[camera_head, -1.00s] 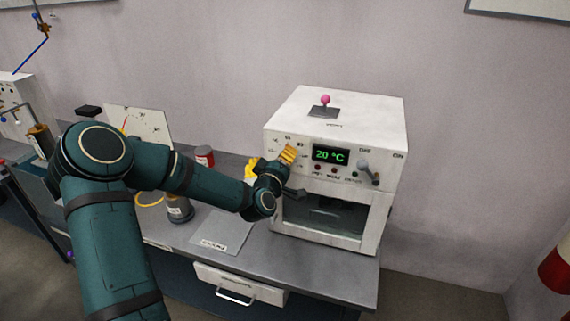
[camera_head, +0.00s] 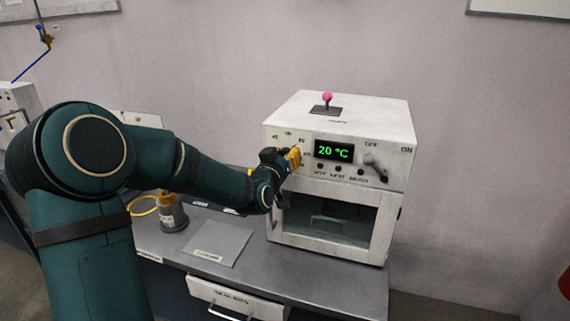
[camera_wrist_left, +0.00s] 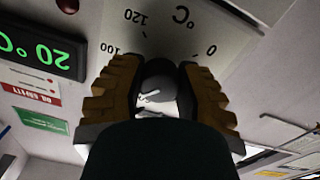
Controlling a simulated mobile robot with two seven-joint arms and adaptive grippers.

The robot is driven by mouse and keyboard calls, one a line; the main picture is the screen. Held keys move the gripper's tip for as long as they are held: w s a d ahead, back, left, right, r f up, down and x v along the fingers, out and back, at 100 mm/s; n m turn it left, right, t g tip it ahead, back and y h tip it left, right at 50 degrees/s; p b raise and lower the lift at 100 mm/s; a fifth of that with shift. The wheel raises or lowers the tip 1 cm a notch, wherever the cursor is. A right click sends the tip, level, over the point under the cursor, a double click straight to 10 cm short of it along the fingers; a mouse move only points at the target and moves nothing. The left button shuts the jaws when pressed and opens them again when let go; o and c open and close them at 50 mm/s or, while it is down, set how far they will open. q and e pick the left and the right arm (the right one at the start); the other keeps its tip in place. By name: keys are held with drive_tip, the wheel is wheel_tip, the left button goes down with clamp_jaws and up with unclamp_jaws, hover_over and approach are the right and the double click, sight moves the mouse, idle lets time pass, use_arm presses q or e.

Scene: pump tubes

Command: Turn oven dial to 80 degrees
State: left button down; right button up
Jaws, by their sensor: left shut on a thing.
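The white oven (camera_head: 330,270) stands on the bench. Its green display (camera_head: 333,150) reads 20 °C and also shows in the left wrist view (camera_wrist_left: 40,48). My left gripper (camera_head: 292,158) is at the oven's front panel, left of the display, and covers the dial in the head view. In the left wrist view, my left gripper's yellow fingers (camera_wrist_left: 158,88) are shut on the dark dial (camera_wrist_left: 158,72), one finger on each side. The dial scale (camera_wrist_left: 180,25) shows 0, 100, 120 and °C around it. The dial's pointer is hidden. My right gripper is not in view.
A switch lever (camera_head: 375,165) sits right of the display, between OFF and ON. A pink-knobbed lever (camera_head: 327,98) stands on the oven top. A grey plate (camera_head: 218,244) lies on the bench left of the oven. A drawer (camera_head: 233,296) is below.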

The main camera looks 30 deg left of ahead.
use_arm(q)
drive_tip(key=shift+d+m+b, duration=0.1)
drive_tip(key=shift+m+b, duration=0.2)
drive_tip(key=shift+m, duration=0.1)
drive_tip(key=shift+f, duration=0.1)
drive_tip(key=c, duration=0.6)
unclamp_jaws()
drive_tip(key=shift+w, duration=0.1)
drive_tip(key=shift+o, duration=0.2)
drive_tip(key=v, duration=1.2)
